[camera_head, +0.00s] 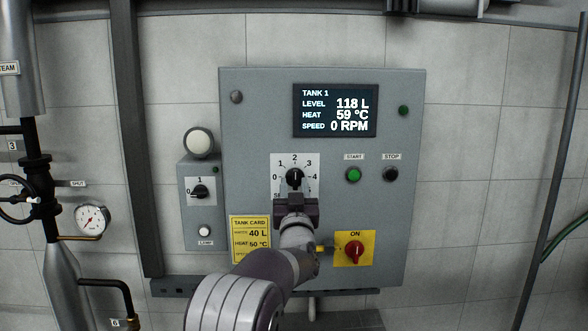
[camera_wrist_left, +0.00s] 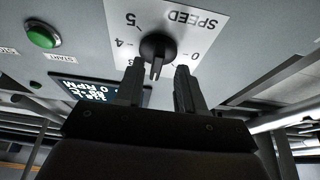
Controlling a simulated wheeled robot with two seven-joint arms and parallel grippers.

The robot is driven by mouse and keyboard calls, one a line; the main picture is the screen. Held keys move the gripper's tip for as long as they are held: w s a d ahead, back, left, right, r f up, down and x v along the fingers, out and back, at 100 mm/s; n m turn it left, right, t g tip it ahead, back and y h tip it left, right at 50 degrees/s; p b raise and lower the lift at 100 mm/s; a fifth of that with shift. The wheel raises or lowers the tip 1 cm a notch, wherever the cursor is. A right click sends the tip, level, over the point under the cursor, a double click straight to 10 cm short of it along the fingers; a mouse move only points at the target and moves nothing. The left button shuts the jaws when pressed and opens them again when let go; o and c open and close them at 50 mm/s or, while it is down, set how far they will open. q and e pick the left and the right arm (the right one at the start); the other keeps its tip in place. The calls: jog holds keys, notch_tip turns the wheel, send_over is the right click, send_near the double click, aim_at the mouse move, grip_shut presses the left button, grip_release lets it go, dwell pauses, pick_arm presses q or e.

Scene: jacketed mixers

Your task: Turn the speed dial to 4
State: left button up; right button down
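The speed dial (camera_head: 294,177) is a black knob on a white scale plate (camera_head: 281,160) on the grey control panel. Its pointer looks roughly upward, towards 2. In the left wrist view, upside down, the dial (camera_wrist_left: 157,47) shows with its pointer end down, and the 4 is to its left. My left gripper (camera_head: 295,200) is just below and in front of the dial. Its two fingers (camera_wrist_left: 157,85) are apart, one to each side of the knob's pointer end, with gaps visible. The lower scale is partly hidden by the gripper. My right gripper is not in view.
The display (camera_head: 336,111) reads speed 0 RPM. A green start button (camera_head: 353,175) and black stop button (camera_head: 391,174) sit right of the dial. A red switch (camera_head: 354,252) marked ON is lower right. A yellow tank card (camera_head: 250,237) is lower left, partly covered by my arm.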

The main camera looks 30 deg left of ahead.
pick_arm(q)
jog(key=shift+w+d+r, duration=0.15)
jog(key=shift+w, duration=0.25)
jog(key=shift+w+d+r, duration=0.15)
jog(key=shift+w, duration=0.25)
jog(key=shift+s+a, duration=0.4)
jog(key=shift+a, duration=0.15)
jog(key=c, duration=0.4)
jog(key=shift+w+d, duration=0.1)
grip_shut()
jog(key=shift+w+d, duration=0.1)
jog(key=shift+d, duration=0.05)
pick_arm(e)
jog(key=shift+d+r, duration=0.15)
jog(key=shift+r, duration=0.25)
